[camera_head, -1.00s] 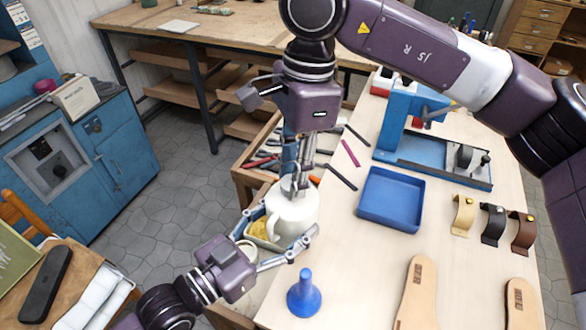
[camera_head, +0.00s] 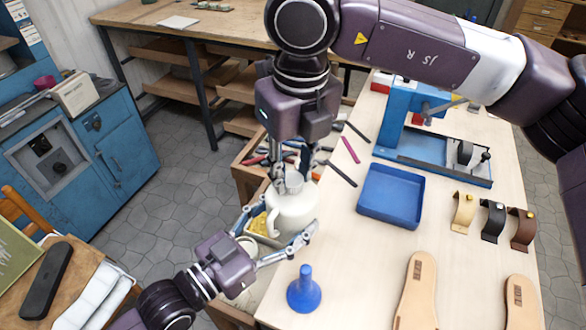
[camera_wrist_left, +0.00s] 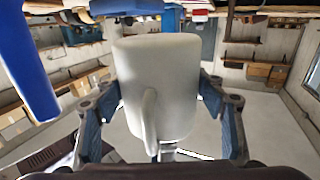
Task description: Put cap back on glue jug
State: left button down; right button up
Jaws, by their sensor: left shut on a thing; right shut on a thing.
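The white glue jug (camera_head: 292,212) stands upright at the left edge of the workbench, its handle facing front left. My left gripper (camera_head: 281,238) is shut around its body from the front left; the left wrist view also shows the jug (camera_wrist_left: 165,75) between both fingers, handle toward the camera. My right gripper (camera_head: 292,180) points down from above, directly over the jug's mouth. It is shut on a small pale cap (camera_head: 292,186), partly hidden by the fingers. The cap is at the jug's top; whether it is seated cannot be told.
Sandal soles (camera_head: 417,290) lie at the front right.

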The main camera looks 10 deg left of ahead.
jog(key=m, duration=0.7)
jog(key=shift+a+h, duration=0.1)
jog(key=shift+h, duration=0.2)
jog(key=m, duration=0.6)
jog(key=shift+w+a+h, duration=0.1)
jog(key=shift+h, duration=0.3)
jog(key=m, duration=1)
jog(key=shift+w+g+h, duration=0.1)
jog(key=shift+g+h, duration=0.2)
jog(key=shift+h, duration=0.1)
jog(key=m, duration=0.3)
jog(key=shift+m, duration=0.3)
jog(key=o, duration=0.7)
jog(key=shift+o, duration=0.2)
